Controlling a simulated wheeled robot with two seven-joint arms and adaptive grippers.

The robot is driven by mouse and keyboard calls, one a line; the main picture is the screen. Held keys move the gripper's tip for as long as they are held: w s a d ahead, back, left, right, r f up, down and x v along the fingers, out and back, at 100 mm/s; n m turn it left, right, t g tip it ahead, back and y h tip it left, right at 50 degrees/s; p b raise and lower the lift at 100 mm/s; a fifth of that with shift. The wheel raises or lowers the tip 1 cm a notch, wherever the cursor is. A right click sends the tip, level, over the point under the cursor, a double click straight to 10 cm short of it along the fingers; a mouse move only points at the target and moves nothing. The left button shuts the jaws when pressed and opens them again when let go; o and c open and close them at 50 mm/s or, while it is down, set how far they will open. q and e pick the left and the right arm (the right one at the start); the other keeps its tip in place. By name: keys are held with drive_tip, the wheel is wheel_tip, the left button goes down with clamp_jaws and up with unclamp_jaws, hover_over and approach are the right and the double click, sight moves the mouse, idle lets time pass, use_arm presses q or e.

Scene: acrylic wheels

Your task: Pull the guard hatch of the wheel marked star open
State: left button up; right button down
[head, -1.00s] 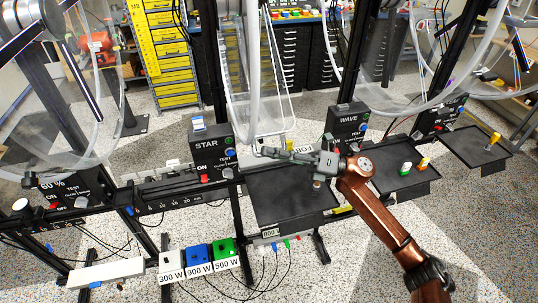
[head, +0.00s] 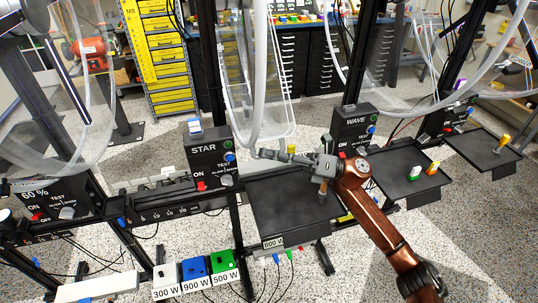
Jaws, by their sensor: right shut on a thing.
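The wheel marked star hangs at the upper centre of the head view. Its black control box labelled STAR (head: 211,158) stands at its lower left. The clear guard hatch (head: 279,112) shows as a see-through panel with pale edges in front of the wheel; its exact outline is hard to tell. My right gripper (head: 262,154) reaches leftward to the hatch's lower edge, just right of the STAR box. It is shut on a small part there, seemingly the hatch's handle, which the fingers mostly hide. My left gripper is not in view.
A black tray (head: 290,215) lies below my right gripper. The WAVE box (head: 353,128) stands to the right, near another tray (head: 400,187) with white and yellow pieces. Grey speckled floor lies around the stands.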

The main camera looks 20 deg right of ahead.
drive_tip(key=shift+f, duration=0.1)
drive_tip(key=c, duration=2)
unclamp_jaws()
drive_tip(key=v, duration=1.2)
drive_tip(key=shift+d, duration=0.1)
